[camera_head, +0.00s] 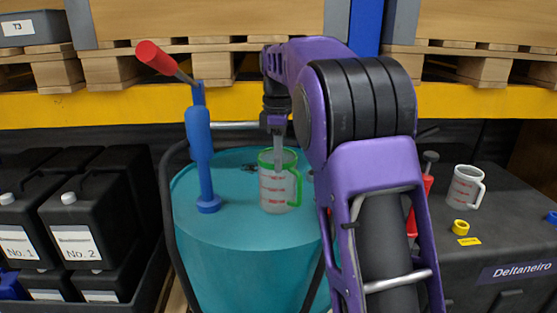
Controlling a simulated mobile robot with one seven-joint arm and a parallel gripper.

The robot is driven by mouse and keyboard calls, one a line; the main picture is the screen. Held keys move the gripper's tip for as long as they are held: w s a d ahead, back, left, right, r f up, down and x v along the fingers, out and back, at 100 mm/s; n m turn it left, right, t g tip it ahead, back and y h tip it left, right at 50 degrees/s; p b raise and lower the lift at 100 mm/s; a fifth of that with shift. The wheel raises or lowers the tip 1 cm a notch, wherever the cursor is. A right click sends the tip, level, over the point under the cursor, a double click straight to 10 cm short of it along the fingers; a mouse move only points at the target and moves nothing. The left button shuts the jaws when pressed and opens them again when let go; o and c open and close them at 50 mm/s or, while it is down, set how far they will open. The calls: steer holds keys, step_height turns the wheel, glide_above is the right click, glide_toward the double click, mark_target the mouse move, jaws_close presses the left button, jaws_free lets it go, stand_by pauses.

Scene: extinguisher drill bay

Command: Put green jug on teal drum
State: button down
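The green jug (272,196) is a clear measuring jug with a green rim, a green handle on its right and red markings. It appears upright over the top of the teal drum (225,265); its base shows against the drum top, but I cannot tell whether it touches. My gripper (281,160) points down at the jug's rim, with a grey finger overlapping the jug's upper part. The fingers line up in this view, so whether they are shut on the jug is unclear. My purple arm hides the right part of the drum.
A blue pump (203,160) with a red handle rises from the drum's left side. A white-handled jug (465,187) and a yellow ring (460,227) are on the dark case (500,240) at right. Black canisters (95,215) stand left. A yellow shelf beam (100,108) crosses behind.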

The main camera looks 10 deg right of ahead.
steer(key=c, duration=1.1)
jaws_free()
steer(key=shift+f, duration=0.1)
step_height(320, 180, up, 12)
steer(key=shift+r+p, duration=0.15)
steer(key=shift+p, duration=0.35)
